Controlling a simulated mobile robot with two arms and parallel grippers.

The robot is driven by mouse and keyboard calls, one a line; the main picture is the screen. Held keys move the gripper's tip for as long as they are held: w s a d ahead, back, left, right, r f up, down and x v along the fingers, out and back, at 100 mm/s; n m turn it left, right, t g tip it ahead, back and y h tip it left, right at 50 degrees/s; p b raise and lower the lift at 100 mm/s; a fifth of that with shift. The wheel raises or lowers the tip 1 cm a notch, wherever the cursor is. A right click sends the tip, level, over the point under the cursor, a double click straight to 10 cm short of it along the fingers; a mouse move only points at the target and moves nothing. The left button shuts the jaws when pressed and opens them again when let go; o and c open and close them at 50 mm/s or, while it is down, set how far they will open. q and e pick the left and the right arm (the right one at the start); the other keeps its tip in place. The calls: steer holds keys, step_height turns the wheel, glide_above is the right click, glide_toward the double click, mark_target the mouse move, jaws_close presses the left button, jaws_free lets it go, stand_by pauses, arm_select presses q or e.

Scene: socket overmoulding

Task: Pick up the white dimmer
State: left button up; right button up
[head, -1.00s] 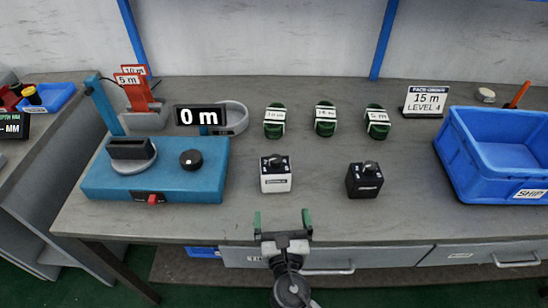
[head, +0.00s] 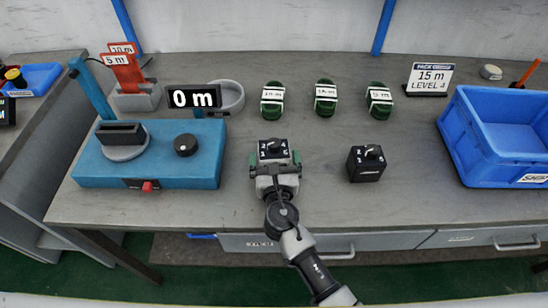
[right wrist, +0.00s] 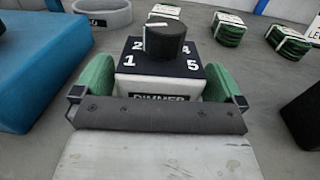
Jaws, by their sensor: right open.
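The white dimmer (head: 273,150) stands upright on the grey table, left of the black dimmer (head: 367,163). It has a white body, a dark numbered top and a black knob. My right gripper (head: 275,168) is open at the dimmer's front. In the right wrist view the white dimmer (right wrist: 160,84) sits between the green fingertips of my right gripper (right wrist: 157,92), one on each side. I cannot tell whether the fingers touch it. The gripper hides the lower front of the dimmer in the head view. My left gripper is not in view.
A blue machine (head: 150,175) with a "0 m" display (head: 194,97) stands to the left. Several green coils (head: 326,97) lie behind the dimmers.

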mark_target(274, 140)
steer(key=shift+w+a, duration=0.1)
steer(key=shift+w, duration=1.05)
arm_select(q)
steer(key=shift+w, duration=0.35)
arm_select(e)
steer(key=shift+s, duration=0.1)
steer(key=c, duration=0.8)
steer(key=shift+r+p, duration=0.3)
steer(key=shift+r, duration=0.15)
step_height(274, 140, up, 4)
steer(key=shift+p, duration=1.1)
arm_select(q)
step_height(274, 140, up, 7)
steer(key=p, duration=0.4)
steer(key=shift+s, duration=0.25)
arm_select(e)
steer(key=s+d+r, duration=0.6)
steer(key=d, duration=0.4)
